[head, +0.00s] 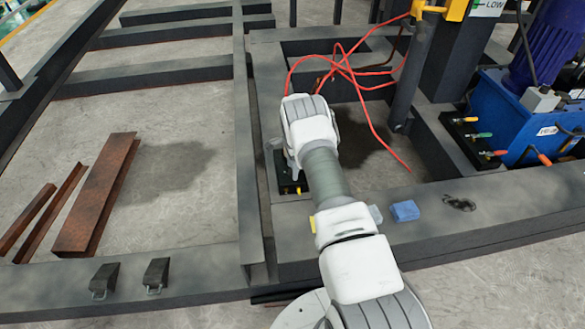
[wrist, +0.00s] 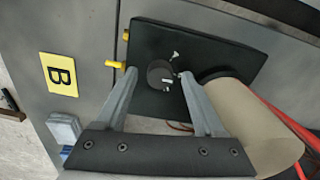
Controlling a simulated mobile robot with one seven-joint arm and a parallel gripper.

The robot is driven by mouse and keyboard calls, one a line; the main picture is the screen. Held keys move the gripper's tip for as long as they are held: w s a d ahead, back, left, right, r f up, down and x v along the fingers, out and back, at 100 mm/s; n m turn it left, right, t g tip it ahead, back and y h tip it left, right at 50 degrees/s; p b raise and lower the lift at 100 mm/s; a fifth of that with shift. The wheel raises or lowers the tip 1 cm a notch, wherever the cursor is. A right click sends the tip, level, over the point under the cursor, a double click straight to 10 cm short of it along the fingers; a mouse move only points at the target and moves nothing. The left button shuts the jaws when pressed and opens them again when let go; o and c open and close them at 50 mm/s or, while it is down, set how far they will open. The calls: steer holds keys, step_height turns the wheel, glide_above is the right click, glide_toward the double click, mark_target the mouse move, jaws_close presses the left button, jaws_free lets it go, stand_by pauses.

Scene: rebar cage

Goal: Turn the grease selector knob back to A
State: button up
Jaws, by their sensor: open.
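The grease selector knob (wrist: 158,73) is a small dark round knob on the face of a black box (wrist: 215,50) in the wrist view. Small pale marks lie on and beside it, too small to read. My gripper (wrist: 160,77) is open, with one finger on each side of the knob; I cannot tell whether either finger touches it. No A plate shows.
Yellow fittings (wrist: 114,64) stick out of the box's left side. A beige cylinder (wrist: 250,120) and red hoses (wrist: 290,125) lie to its right. In the head view, red hoses (head: 345,70) loop behind my arm, and a blue block (head: 405,210) rests on the frame.

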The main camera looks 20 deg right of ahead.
jaws_close()
steer(key=shift+n, duration=0.4)
steer(key=n, duration=0.5)
steer(key=shift+n, duration=0.4)
steer(key=n, duration=0.5)
steer(key=shift+n, duration=0.3)
jaws_free()
stand_by(0.4)
